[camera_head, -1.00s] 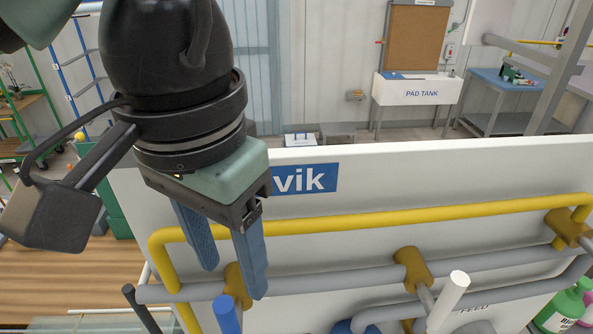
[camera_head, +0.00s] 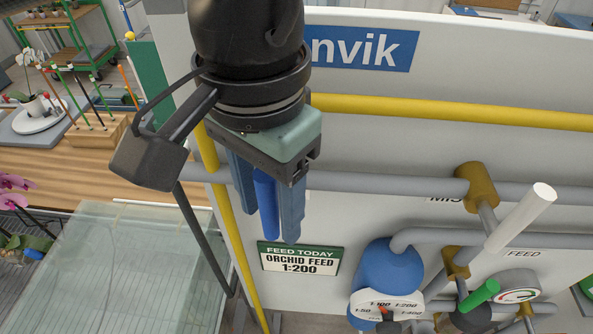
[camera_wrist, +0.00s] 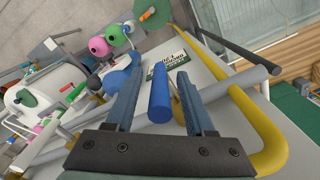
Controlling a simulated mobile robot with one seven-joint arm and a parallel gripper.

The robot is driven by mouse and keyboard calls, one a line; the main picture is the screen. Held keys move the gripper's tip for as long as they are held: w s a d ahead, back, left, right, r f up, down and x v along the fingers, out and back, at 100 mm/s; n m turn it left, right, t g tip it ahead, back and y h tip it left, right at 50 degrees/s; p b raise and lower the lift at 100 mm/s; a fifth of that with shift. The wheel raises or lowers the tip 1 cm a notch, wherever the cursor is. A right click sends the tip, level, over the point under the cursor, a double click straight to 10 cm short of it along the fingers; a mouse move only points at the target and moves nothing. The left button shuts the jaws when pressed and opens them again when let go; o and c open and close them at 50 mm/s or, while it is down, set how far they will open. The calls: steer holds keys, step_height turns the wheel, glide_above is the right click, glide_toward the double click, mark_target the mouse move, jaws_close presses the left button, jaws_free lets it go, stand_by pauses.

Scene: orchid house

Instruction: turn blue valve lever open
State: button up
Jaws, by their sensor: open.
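The blue valve lever (camera_head: 265,200) is a short round rod beside the grey horizontal pipe, at the left part of the white panel. My gripper (camera_head: 270,225) is open, pointing down, with the lever between its two blue fingers. In the wrist view the lever (camera_wrist: 159,97) stands between the fingers (camera_wrist: 155,90), nearer the right one, with a gap to the left one.
A yellow pipe (camera_head: 450,113) runs across above the grey pipe and down on the left. A white lever (camera_head: 521,217) sticks out to the right. A blue dosing unit (camera_head: 386,280) with a dial and a green lever (camera_head: 480,294) are below. A feed sign (camera_head: 300,258) hangs near the fingers.

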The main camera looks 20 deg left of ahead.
steer(key=shift+f+b, duration=0.45)
steer(key=shift+f, duration=0.3)
steer(key=shift+a, duration=0.1)
steer(key=c, duration=0.8)
jaws_close()
